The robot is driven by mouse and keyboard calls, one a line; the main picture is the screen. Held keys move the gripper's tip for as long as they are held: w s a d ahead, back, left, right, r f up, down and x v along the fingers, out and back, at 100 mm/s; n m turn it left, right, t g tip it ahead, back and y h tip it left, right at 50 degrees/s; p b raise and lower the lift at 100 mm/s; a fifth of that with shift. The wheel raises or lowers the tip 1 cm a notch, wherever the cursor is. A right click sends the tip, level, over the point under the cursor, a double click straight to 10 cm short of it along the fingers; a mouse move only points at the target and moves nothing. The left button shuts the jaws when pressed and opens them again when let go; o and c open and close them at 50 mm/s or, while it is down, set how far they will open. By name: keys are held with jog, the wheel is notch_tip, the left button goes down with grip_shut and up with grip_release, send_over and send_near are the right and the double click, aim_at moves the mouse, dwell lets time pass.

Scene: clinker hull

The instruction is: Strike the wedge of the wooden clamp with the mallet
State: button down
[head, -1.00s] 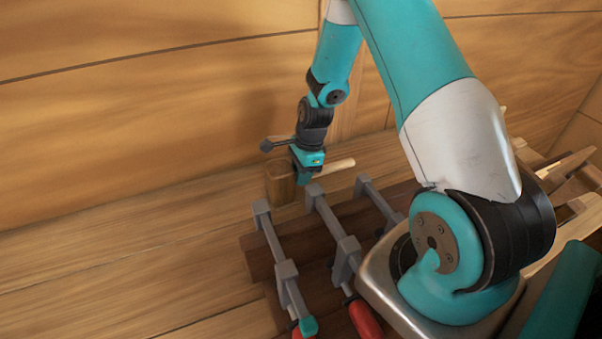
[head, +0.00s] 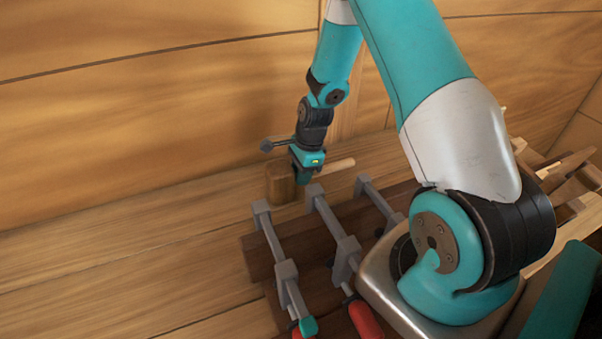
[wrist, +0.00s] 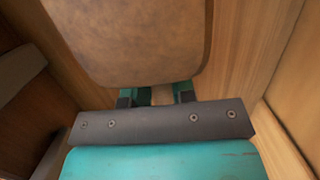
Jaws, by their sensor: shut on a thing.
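The mallet has a blocky brown wooden head (head: 280,184) and a pale handle (head: 341,165). In the head view it is low against the plank wall, beyond the metal clamps, with the handle pointing right. My gripper (head: 304,178) is shut on the handle close to the head. In the wrist view the mallet head (wrist: 140,38) fills the top, and the pale handle shows between the fingers (wrist: 157,97). Light wooden pieces (head: 568,163) at the right edge may belong to the wooden clamp. My arm partly covers them, and I cannot make out a wedge.
Grey metal bar clamps (head: 272,240) with red handles (head: 365,320) lie across dark brown timbers (head: 258,262) in front of the mallet. The plank wall (head: 150,110) rises close behind. Bare planking (head: 120,260) is clear at the left.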

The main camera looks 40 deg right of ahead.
jog(key=shift+r, duration=0.15)
jog(key=shift+r+p, duration=0.5)
jog(key=shift+p, duration=0.1)
dwell(0.3)
notch_tip(320, 180, up, 8)
jog(key=p, duration=0.6)
jog(key=shift+p, duration=0.35)
jog(key=c, duration=1.5)
grip_release()
grip_shut()
